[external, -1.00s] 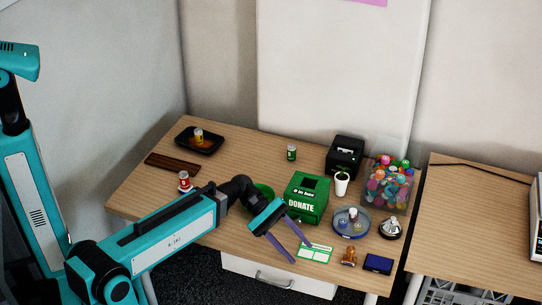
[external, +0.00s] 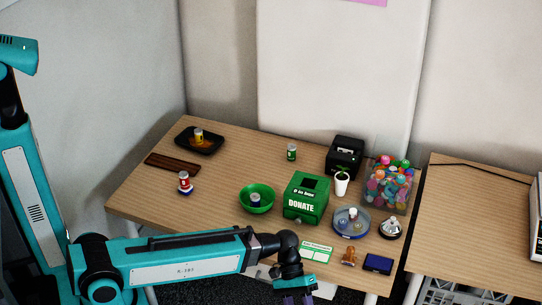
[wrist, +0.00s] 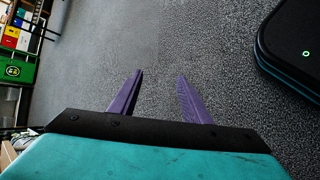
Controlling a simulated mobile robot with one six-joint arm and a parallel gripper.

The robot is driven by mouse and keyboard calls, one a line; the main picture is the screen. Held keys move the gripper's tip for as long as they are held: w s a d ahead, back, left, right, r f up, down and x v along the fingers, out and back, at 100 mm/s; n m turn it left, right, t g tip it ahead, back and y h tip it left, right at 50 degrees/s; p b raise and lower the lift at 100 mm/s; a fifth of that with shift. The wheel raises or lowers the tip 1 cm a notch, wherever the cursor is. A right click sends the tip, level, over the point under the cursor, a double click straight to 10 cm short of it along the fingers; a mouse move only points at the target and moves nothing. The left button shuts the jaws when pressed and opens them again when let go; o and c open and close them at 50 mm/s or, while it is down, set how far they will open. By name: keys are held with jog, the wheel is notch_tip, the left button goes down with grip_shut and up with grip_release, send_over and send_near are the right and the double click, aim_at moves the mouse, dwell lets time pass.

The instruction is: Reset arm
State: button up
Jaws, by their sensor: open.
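My gripper (external: 296,299) is low at the front edge of the table in the external view, with its fingers partly cut off by the bottom of the picture. In the wrist view its two purple fingers (wrist: 158,98) are spread apart with nothing between them, over grey carpet. My teal arm stretches from the left across the front of the wooden table (external: 225,150). The gripper touches none of the things on the table.
The table holds a green bowl (external: 257,199) with a can inside, a green donate box (external: 306,197), a black tray (external: 199,140), a jar of colourful balls (external: 389,185) and a blue round dish (external: 351,222). In the wrist view, a dark rounded base (wrist: 290,45) stands at right; carpet (wrist: 210,40) is open.

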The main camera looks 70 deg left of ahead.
jog(key=s+a+f+m+g+y, duration=0.1)
jog(key=s+a+f+y, duration=0.2)
jog(key=s+a+f, duration=0.2)
jog(key=s+a+f+m+g+y, duration=0.1)
jog(key=s+a+f, duration=0.4)
jog(key=s+f, duration=0.6)
jog(key=s+a+f+m+g+y+p, duration=0.1)
jog(key=s+a+f+m+g+y, duration=0.1)
jog(key=s+a+f+y, duration=0.3)
jog(key=s+a+f+m, duration=0.1)
jog(key=s+f, duration=0.2)
jog(key=f, duration=0.3)
jog(key=shift+f+y, duration=0.3)
jog(key=shift+f, duration=0.05)
